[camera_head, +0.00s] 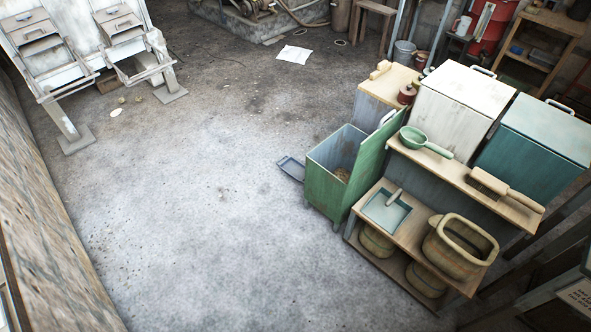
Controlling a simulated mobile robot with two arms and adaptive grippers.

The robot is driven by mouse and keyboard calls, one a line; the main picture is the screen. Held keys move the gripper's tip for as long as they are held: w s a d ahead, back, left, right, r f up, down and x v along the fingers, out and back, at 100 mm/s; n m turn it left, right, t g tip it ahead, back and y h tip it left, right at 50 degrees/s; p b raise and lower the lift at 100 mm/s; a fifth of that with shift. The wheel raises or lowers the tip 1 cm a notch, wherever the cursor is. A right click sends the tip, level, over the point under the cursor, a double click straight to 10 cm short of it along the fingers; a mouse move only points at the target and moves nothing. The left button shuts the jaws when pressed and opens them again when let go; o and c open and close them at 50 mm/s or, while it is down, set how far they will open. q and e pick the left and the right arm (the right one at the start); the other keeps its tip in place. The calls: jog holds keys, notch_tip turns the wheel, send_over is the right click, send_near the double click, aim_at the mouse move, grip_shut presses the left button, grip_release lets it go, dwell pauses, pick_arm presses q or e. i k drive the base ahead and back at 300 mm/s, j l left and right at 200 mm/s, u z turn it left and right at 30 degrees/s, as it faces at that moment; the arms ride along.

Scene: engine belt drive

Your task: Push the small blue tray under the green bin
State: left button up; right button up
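The small blue tray (290,168) is shallow and dark blue-grey. It lies flat on the concrete floor at the left side of the green bin (325,194), its right end close to the bin. I cannot tell whether that end touches the bin or reaches under it. The green bin stands on short legs, with its lid raised on the right side and some brown material inside. Neither of my grippers is in view.
A low wooden shelf unit (340,233) right of the bin holds a blue dustpan (386,211) and a wooden tub (459,245). White (456,107) and teal (538,140) bins stand behind. Open floor (190,210) lies left. White paper (294,54) lies farther back.

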aim_at(292, 167)
jog(key=i+j+z, duration=0.2)
jog(key=i+j, duration=1.15)
